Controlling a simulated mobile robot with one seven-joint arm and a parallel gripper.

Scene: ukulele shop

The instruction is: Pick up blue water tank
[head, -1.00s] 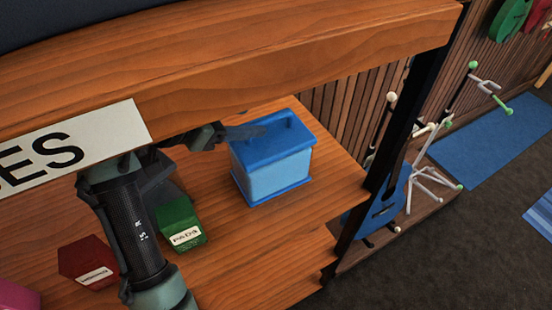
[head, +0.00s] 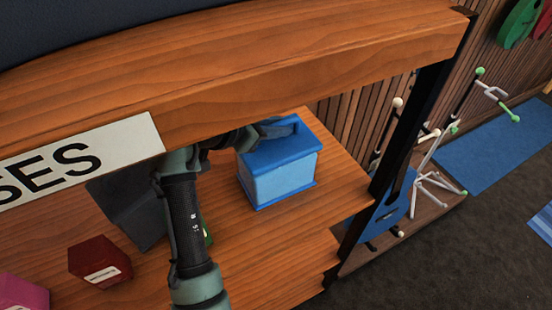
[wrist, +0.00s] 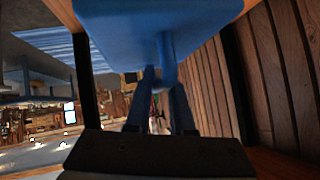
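The blue water tank (head: 283,176) is a box with a darker blue lid, a light blue body and a loop handle on top. It stands upright on the wooden shelf, near its right end. In the wrist view the blue lid (wrist: 150,18) fills the top, with the handle (wrist: 167,62) hanging towards the fingers. My gripper (wrist: 163,85) has its two fingers apart, with the handle at or between their tips. A gap shows beside the handle. In the head view my gripper (head: 275,130) is over the lid at the handle, which it partly hides.
An upper wooden board (head: 270,65) with a white sign runs above the shelf (head: 235,250). A dark red box (head: 100,262) and a pink box (head: 22,292) sit at the left. A green box is mostly behind my arm. A black post (head: 408,140) stands right of the tank.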

